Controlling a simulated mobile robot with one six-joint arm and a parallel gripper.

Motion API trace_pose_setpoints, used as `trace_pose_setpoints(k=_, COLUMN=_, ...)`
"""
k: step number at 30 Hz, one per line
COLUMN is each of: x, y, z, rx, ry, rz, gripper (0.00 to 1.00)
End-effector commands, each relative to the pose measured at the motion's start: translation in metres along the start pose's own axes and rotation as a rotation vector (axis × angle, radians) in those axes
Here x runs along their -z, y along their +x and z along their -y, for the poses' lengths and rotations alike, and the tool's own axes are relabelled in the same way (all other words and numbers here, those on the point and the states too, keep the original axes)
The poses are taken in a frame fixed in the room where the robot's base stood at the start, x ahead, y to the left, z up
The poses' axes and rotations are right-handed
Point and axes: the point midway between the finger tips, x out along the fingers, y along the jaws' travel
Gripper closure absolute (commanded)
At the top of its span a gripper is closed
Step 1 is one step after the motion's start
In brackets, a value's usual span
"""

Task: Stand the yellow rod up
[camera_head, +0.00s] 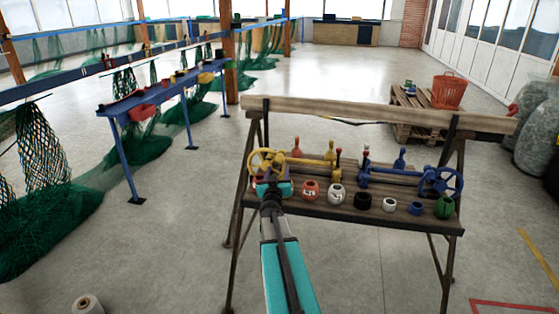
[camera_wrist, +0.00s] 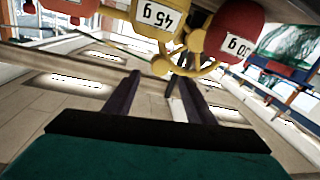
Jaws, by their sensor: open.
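A yellow piece with a spoked wheel (camera_head: 258,161) lies at the left end of the wooden stand's shelf, and a yellow bar reaches right from it. I cannot tell surely which part is the rod. In the wrist view a curved yellow part (camera_wrist: 195,42) shows at the top, just beyond my fingertips, beside yellow and red labelled weights. My gripper (camera_head: 272,178) is at the shelf's left end, in front of the yellow wheel and partly hiding it. In the wrist view its two dark fingers (camera_wrist: 158,85) are apart, with nothing clearly held between them.
A blue wheeled piece (camera_head: 440,182) lies on the right of the shelf (camera_head: 300,207). Red, white, black, blue and green round pieces line its front edge. A wooden rail (camera_head: 380,112) crosses above and behind. A pallet with an orange basket (camera_head: 449,92) stands behind.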

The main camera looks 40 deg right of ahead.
Motion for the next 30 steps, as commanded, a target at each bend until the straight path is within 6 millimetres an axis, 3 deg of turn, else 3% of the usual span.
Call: trace_pose_setpoints(k=30, x=0.000, y=0.089, z=0.000, rx=-0.001, ry=0.000, rz=0.000, gripper=0.50)
